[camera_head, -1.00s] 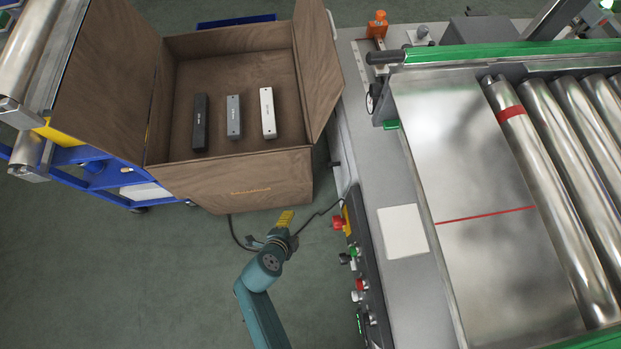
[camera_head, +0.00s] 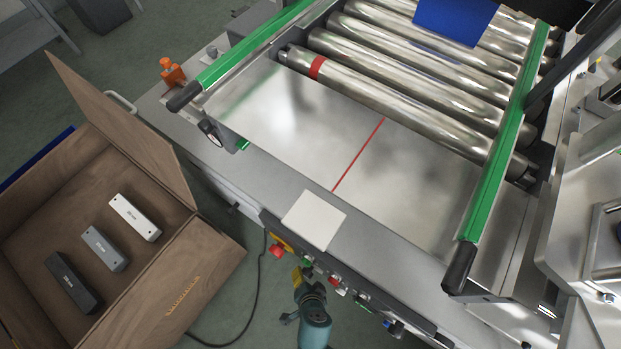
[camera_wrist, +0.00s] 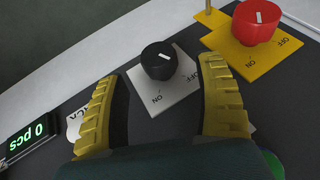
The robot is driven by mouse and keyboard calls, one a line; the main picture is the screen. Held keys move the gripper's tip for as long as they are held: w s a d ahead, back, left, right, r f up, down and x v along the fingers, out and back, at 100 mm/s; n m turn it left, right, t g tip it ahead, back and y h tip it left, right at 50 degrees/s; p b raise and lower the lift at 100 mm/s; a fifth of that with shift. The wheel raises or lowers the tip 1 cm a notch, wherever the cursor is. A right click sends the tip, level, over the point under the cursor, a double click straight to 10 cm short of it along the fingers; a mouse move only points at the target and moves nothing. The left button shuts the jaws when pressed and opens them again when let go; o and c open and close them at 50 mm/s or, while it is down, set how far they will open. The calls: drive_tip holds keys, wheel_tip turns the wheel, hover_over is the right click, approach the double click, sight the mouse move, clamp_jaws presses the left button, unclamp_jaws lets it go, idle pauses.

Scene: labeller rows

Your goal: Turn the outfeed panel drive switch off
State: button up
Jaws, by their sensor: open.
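The control panel (camera_head: 412,322) is a dark strip along the near edge of the machine. In the wrist view a black rotary knob (camera_wrist: 158,62) with a short white mark on top sits on a light plate. "ON" is printed on the plate below the knob; another marking towards the right finger is not clearly readable. My gripper (camera_wrist: 160,72) is open, its yellow ribbed fingers to either side of the knob and apart from it. In the head view my gripper (camera_head: 301,274) is at the panel's left part and hides some of its controls.
A red knob (camera_wrist: 256,20) on a yellow OFF/ON plate is close to the right finger. A green display (camera_wrist: 28,138) reads "0 pcs". A wooden box (camera_head: 215,250) with three bars stands left of the panel. A cable hangs near it. A white square (camera_head: 314,220) lies above the panel.

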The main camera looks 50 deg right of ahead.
sight(307, 277)
drive_tip(key=b+x, duration=0.2)
drive_tip(key=x, duration=0.2)
drive_tip(key=shift+d+f, duration=0.1)
drive_tip(key=shift+f, duration=0.15)
drive_tip(key=shift+r, duration=0.1)
drive_tip(key=c, duration=1.2)
